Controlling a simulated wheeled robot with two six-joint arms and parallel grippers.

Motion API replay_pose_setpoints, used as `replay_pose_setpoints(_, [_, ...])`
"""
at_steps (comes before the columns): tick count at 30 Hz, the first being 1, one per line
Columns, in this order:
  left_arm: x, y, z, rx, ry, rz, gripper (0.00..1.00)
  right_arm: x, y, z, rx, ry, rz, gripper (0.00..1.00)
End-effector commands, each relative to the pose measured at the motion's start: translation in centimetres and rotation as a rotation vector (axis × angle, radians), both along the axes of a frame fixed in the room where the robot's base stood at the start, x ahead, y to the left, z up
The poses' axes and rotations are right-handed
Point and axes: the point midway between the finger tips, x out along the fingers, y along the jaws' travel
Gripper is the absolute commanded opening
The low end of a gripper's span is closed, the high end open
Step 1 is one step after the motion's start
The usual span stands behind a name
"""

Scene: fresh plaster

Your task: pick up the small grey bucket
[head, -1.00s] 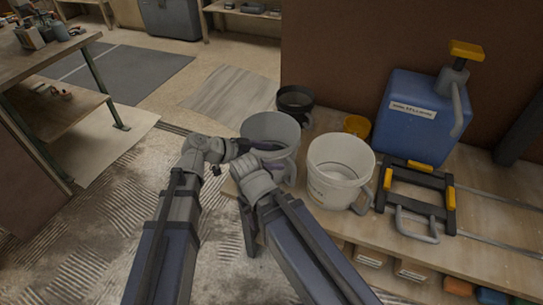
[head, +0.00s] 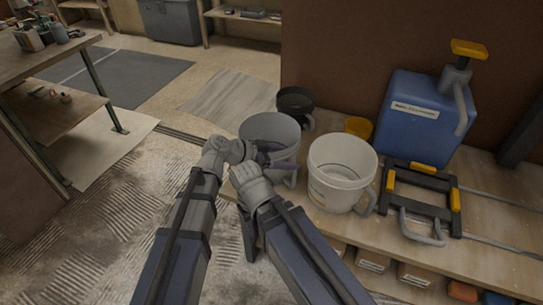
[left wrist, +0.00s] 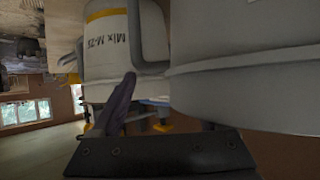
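The small grey bucket (head: 268,126) stands upright on the wooden bench, left of a white bucket (head: 340,165). My left gripper (head: 268,153) is at the near side of the grey bucket, overlapping its wall in the head view. In the left wrist view the grey bucket (left wrist: 245,65) fills the right side, close up. One dark purple finger shows left of it, in front of the white bucket (left wrist: 118,45). The other finger is mostly hidden by the grey bucket. The fingers look apart. I cannot make out my right gripper.
A black bucket (head: 296,102) stands behind the grey one, with a yellow pot (head: 358,127) to its right. A blue canister (head: 415,115) and a black-and-yellow frame (head: 420,198) are further right. Open floor lies to the left.

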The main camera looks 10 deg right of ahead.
Motion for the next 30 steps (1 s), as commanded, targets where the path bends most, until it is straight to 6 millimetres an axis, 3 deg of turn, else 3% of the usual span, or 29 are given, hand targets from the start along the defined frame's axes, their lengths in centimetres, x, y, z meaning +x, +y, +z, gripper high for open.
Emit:
replay_pose_setpoints(2, [-0.1, 0.0, -0.04, 0.001, 0.001, -0.002, 0.64, 0.0, 0.0, -0.01, 0.0, 0.0, 0.0, 0.5])
replay_pose_setpoints(19, [-0.13, 0.03, -0.08, 0.003, 0.001, -0.002, 0.0, 0.0, 0.0, -0.03, 0.0, 0.0, 0.0, 0.5])
replay_pose_setpoints(30, [-0.09, 0.03, -0.03, 0.001, -0.002, -0.002, 0.0, 0.0, 0.0, -0.01, 0.0, 0.0, 0.0, 0.5])
